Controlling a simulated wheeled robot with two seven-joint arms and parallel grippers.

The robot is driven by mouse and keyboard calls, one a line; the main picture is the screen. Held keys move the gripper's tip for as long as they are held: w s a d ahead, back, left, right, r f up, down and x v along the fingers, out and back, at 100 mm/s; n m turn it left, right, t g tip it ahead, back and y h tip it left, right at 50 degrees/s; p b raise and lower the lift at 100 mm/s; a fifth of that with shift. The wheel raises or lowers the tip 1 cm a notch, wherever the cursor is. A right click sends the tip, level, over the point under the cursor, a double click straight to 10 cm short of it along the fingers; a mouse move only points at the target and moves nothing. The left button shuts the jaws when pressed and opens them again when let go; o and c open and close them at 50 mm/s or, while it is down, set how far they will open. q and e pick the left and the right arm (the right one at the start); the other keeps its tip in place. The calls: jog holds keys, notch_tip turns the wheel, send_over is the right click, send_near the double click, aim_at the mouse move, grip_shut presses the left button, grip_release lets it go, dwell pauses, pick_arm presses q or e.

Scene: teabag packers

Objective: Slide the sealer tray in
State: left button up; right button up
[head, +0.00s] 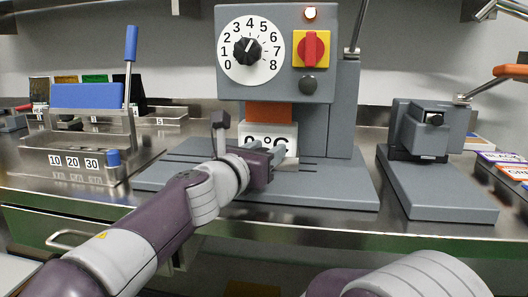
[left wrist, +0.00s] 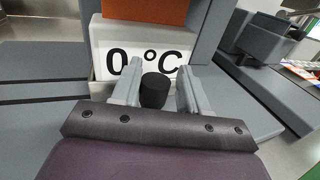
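The grey sealer (head: 275,60) stands mid-counter with a dial, a red-and-yellow switch and a lit orange lamp. Under its orange block (head: 268,112) is a white panel marked "0 °C" (head: 262,132), which also shows in the left wrist view (left wrist: 115,42). A black knob (left wrist: 154,92) stands in front of the panel. The tray itself is mostly hidden behind the knob and my gripper. My left gripper (head: 282,157) is low in front of the panel. In the left wrist view its fingers are apart, on either side of the knob, with a visible gap at the right finger. My right gripper is out of view.
A blue-handled lever device (head: 87,96) marked 10, 20, 30 stands left. A smaller grey machine (head: 428,125) on a long base, with an orange-handled lever, stands right. Labelled cards (head: 505,164) lie far right. The counter's front edge runs below the sealer's base.

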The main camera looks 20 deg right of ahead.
pick_arm(q)
jog(key=shift+s+a, duration=0.15)
jog(key=b+v, duration=0.2)
jog(key=v, duration=1)
jog(key=shift+s+a, duration=0.1)
